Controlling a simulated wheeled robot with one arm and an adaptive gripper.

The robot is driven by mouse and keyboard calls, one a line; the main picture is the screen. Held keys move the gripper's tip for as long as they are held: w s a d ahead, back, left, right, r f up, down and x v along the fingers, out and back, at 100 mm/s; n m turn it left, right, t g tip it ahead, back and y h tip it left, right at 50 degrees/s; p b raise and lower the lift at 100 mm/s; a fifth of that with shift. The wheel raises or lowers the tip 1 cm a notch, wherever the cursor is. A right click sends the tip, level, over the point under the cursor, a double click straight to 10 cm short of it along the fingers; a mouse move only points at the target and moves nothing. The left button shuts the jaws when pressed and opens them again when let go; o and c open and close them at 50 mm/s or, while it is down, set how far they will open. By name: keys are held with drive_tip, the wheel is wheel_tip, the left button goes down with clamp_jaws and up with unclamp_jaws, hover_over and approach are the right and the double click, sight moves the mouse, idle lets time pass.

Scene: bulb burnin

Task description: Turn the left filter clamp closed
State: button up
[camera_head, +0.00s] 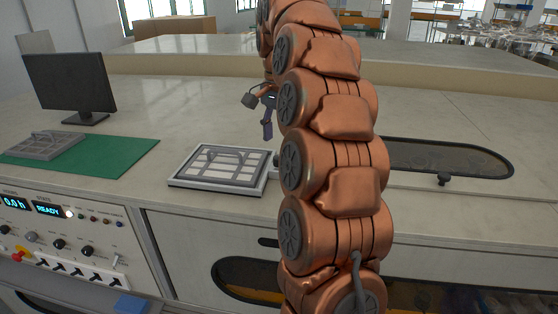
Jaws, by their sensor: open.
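A pale-framed grid panel (218,181), which looks like a filter unit, lies flat on the worktop left of my arm. A small part shows at its right edge, partly hidden by my copper arm. I cannot clearly make out a left clamp or its turn position. My gripper (259,114) is open, with its dark fingers showing left of the upper arm. It appears beyond and above the panel's right side, apart from it. Nothing shows between the fingers. My arm hides the middle of the worktop.
A green mat (122,157) holds a grey grid-like piece (45,145). A black monitor (70,83) stands behind it. A control panel (60,235) reading READY is on the bench front. A dark-windowed recess (440,158) and black knob (444,180) are at right. The worktop behind the panel is clear.

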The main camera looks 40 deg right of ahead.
sight(279, 157)
drive_tip(key=shift+f+b, duration=2.25)
drive_tip(key=shift+f, duration=0.7)
clamp_jaws()
